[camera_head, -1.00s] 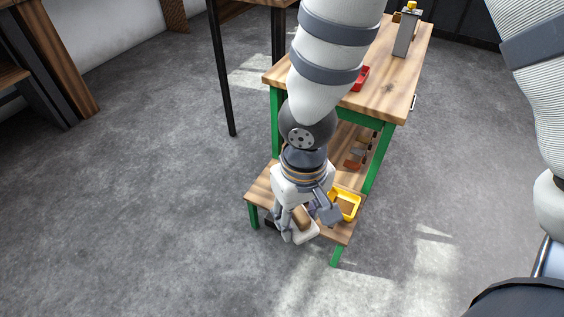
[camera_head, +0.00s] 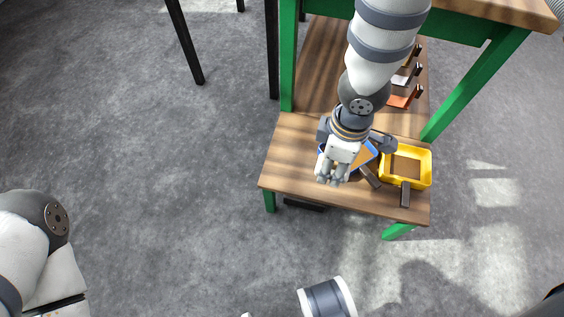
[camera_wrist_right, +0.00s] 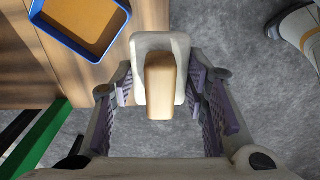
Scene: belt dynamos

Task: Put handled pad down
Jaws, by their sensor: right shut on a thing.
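The handled pad (camera_wrist_right: 179,57) is a pale rounded slab with a light wooden handle (camera_wrist_right: 160,88) on it. In the right wrist view it sits between the two fingers of my right gripper (camera_wrist_right: 161,92), which is shut on it. The pad overlaps the edge of the wooden bench top, with grey floor seen beyond. In the head view my right gripper (camera_head: 332,177) points down over the front left part of the low wooden bench (camera_head: 290,165), and I cannot make out the pad there. Whether the pad touches the bench is unclear.
A blue-rimmed tray (camera_wrist_right: 123,18) lies beside the pad, partly hidden by my arm in the head view. A yellow tray (camera_head: 430,168) stands to its right. Dark handles (camera_head: 405,194) stick out at the front. Several tools (camera_head: 402,101) lie behind. A green-legged table (camera_head: 478,82) stands behind.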

